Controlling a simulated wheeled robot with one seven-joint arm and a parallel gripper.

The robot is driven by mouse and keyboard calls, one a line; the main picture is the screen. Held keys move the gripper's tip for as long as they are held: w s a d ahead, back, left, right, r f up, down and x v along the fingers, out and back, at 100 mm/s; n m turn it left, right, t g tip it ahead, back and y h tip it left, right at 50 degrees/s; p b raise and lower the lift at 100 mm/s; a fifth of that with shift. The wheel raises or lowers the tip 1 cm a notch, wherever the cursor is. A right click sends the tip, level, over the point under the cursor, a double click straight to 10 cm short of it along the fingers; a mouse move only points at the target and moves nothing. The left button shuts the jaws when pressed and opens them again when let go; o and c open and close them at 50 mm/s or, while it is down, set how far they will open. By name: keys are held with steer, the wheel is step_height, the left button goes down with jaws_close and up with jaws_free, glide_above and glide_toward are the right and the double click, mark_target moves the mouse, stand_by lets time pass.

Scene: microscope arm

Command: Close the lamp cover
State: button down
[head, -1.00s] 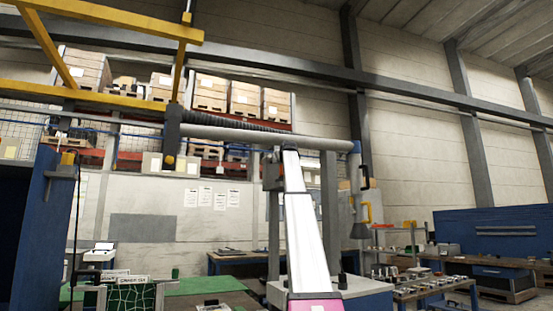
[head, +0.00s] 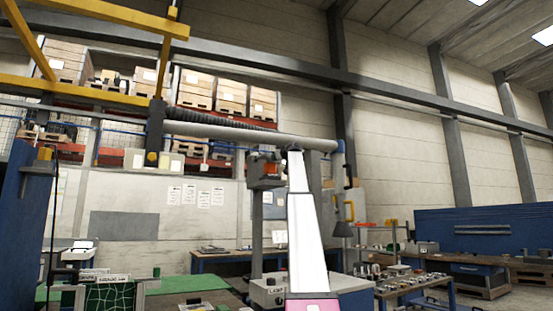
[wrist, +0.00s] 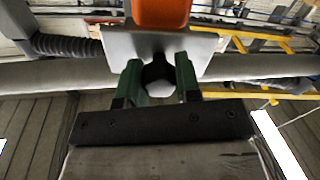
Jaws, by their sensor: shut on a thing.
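The lamp unit is a grey box (head: 262,181) with an orange part (head: 269,168), on a grey post in the head view. In the wrist view, an orange rounded body (wrist: 160,12) sits above a light grey plate (wrist: 118,46), which looks like the lamp cover. My gripper (wrist: 159,80) has its green fingers on either side of a dark knob (wrist: 157,74) below the plate and is shut on it. In the head view my arm reaches up just right of the lamp unit; its fingers are too small to make out there.
A thick grey pipe (head: 235,131) runs across at lamp height, close to my arm, with a hanging nozzle (head: 341,228) at its right end. A blue bench with small parts (head: 402,282) stands at right. A grey base cabinet (head: 266,293) stands below the lamp.

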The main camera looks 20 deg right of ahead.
steer(key=shift+w+d, duration=0.1)
steer(key=shift+d, duration=0.05)
steer(key=c, duration=0.8)
jaws_free()
steer(key=s, duration=1)
steer(key=shift+s+d, duration=0.4)
